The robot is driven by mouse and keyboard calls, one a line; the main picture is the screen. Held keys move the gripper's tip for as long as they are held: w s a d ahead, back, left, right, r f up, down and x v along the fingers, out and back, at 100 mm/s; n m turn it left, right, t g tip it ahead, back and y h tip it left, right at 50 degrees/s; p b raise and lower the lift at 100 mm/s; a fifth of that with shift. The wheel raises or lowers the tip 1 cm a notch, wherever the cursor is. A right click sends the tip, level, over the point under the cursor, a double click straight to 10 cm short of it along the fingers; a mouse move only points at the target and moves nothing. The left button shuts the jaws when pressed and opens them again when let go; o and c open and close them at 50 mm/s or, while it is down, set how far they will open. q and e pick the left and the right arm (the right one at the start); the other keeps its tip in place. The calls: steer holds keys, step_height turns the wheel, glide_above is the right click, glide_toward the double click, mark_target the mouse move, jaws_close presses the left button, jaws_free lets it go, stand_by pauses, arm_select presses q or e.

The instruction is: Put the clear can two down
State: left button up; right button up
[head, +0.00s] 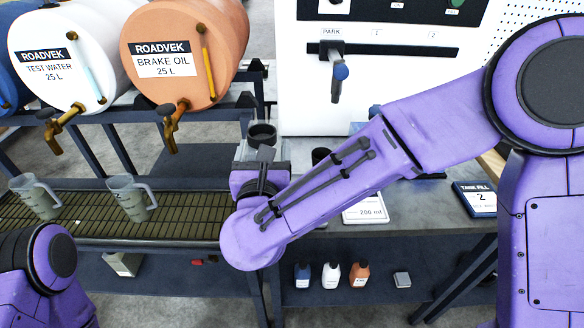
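Two clear grey cans with handles stand upright on the slatted rack at the left: one can (35,197) at the far left and another can (132,198) to its right. Their marks are too small to read, so I cannot tell which is can two. My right arm crosses the middle, and its gripper (262,155) points away at the bench, partly hidden by my own wrist. A dark round-rimmed vessel (262,131) shows at its fingers. I cannot tell whether the fingers hold it. My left gripper is out of view; only part of that arm shows at lower left.
A white drum (68,75) and an orange drum (165,110) with taps hang above the rack (90,228). A "200 ml" card (366,211) and a "Take fill 2" sign (476,199) are on the bench. Small bottles (331,275) stand on the lower shelf.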

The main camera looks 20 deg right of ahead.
steer(key=w+d+f+p, duration=0.1)
steer(key=w+d+f, duration=0.2)
steer(key=f, duration=0.3)
steer(key=w+d+f+p, duration=0.2)
steer(key=w+d+f, duration=0.1)
steer(key=d+f, duration=0.2)
steer(key=shift+w+d+f, duration=0.25)
steer(key=shift+f, duration=0.15)
steer(key=o, duration=1.2)
steer(key=shift+c, duration=0.2)
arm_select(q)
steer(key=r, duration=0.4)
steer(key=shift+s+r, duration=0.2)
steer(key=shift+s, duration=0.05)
arm_select(e)
steer(key=o, duration=0.4)
steer(key=shift+c, duration=0.2)
arm_select(q)
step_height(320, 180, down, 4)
steer(key=b, duration=0.4)
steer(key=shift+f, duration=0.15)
arm_select(e)
steer(key=v, duration=1.2)
steer(key=shift+r, duration=0.25)
